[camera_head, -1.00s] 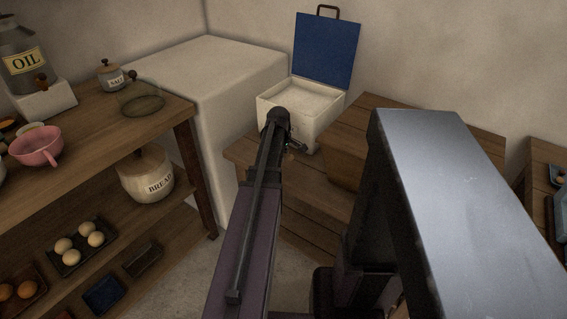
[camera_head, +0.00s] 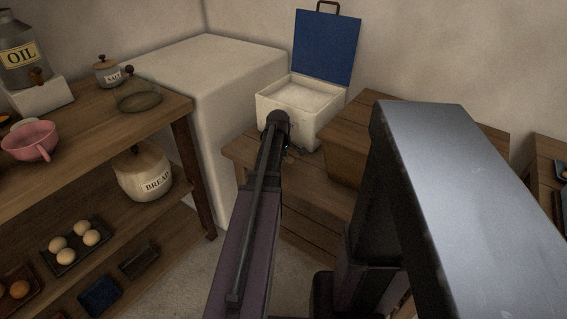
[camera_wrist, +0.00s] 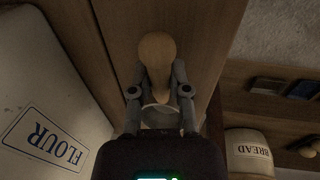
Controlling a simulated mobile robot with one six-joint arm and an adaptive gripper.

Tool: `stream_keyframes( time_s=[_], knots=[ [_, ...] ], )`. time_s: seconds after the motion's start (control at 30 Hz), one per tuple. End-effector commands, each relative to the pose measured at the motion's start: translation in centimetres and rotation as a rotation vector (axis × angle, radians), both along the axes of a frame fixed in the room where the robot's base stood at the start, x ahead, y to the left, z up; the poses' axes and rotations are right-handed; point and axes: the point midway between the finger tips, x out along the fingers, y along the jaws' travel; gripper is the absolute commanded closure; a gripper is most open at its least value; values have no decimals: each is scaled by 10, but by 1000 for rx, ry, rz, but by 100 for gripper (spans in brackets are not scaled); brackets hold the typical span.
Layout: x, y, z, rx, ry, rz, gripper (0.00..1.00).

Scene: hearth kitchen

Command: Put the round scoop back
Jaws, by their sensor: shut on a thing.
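My gripper (camera_wrist: 160,82) is shut on the scoop (camera_wrist: 157,53) in the wrist view. The scoop's rounded pale wooden end sticks out beyond the fingertips, and a pale rounded part shows between the fingers. The white flour box (camera_wrist: 42,110), labelled FLOUR, is beside the gripper on the left of that view. In the head view the flour box (camera_head: 312,127) stands with its blue lid (camera_head: 327,47) raised and pale contents inside. My arm reaches to its front, and the gripper and scoop are mostly hidden there.
The flour box stands on a wooden stand (camera_head: 300,185), with a raised wooden block (camera_head: 345,155) close on its right. A white block (camera_head: 215,75) is behind left. The left shelf (camera_head: 165,120) holds a pink cup (camera_head: 28,142), a salt jar (camera_head: 108,72) and a bread crock (camera_head: 142,178).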

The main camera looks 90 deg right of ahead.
Motion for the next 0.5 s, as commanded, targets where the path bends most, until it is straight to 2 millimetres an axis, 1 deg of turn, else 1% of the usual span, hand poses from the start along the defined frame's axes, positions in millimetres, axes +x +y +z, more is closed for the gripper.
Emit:
stream_keyframes(
  time_s=[0.03, 0.37, 0.5],
  knots=[
    [0, 0, -3, 0, 0, 0, 100],
    [0, 0, -2, 0, 0, 0, 100],
    [0, 0, -5, 0, 0, 0, 100]
  ],
)
